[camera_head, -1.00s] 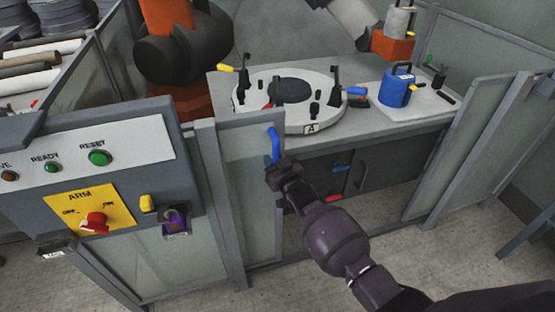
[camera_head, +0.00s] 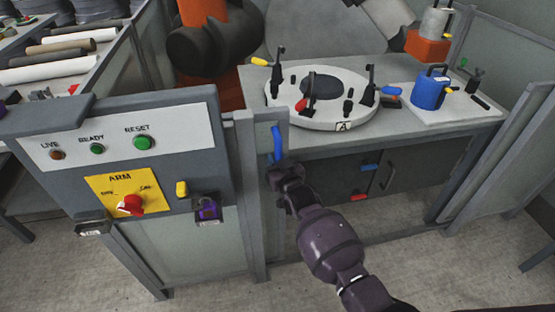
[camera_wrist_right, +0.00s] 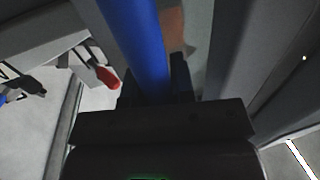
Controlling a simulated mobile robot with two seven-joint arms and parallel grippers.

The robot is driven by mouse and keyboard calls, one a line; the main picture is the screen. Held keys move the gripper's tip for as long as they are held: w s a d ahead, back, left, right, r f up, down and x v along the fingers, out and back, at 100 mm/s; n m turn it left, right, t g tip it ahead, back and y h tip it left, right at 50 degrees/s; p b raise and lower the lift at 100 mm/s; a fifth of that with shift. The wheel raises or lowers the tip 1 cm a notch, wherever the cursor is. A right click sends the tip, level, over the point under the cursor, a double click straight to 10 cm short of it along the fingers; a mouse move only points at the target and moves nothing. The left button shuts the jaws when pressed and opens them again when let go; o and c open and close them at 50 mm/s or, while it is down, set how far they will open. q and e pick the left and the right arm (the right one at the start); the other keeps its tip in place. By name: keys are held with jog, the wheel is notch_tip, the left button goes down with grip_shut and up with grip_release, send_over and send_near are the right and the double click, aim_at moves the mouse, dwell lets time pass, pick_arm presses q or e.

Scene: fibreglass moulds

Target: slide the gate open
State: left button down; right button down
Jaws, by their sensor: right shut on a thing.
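The gate is a grey-framed panel (camera_head: 274,215) to the right of the control box, with a blue upright handle (camera_head: 278,143) on it. My right gripper (camera_head: 282,172) is shut on the lower part of the blue handle. In the right wrist view the blue handle (camera_wrist_right: 138,42) runs down between the dark fingers, which are partly hidden behind it. The gate overlaps the fixed fence panel beside it, and only a narrow strip of it shows. An open gap lies to its right. My left gripper is not in view.
The control box (camera_head: 50,185) with buttons, a red switch (camera_head: 131,205) and a purple padlock (camera_head: 208,209) stands close on the left. Behind the gap is a bench with a round white mould (camera_head: 320,118) and a blue canister (camera_head: 429,90). A fence panel (camera_head: 490,165) stands at right.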

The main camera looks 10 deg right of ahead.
jog(key=shift+f, duration=0.1)
jog(key=c, duration=1)
grip_release()
jog(key=shift+o, duration=0.2)
jog(key=p+v, duration=0.1)
jog(key=v, duration=1)
jog(key=shift+p, duration=0.3)
jog(key=s+d+f+g+h, duration=0.1)
jog(key=s+d+f+g, duration=0.1)
jog(key=s+d, duration=0.3)
jog(key=s+d+f+m+g+h, duration=0.1)
jog(key=s+d+f, duration=0.3)
jog(key=s, duration=0.9)
jog(key=s+d+f+g+h, duration=0.2)
jog(key=s+d, duration=0.3)
jog(key=s, duration=0.5)
jog(key=shift+d+f+m+g, duration=0.35)
jog(key=shift+f+g, duration=0.35)
jog(key=shift+f, duration=0.2)
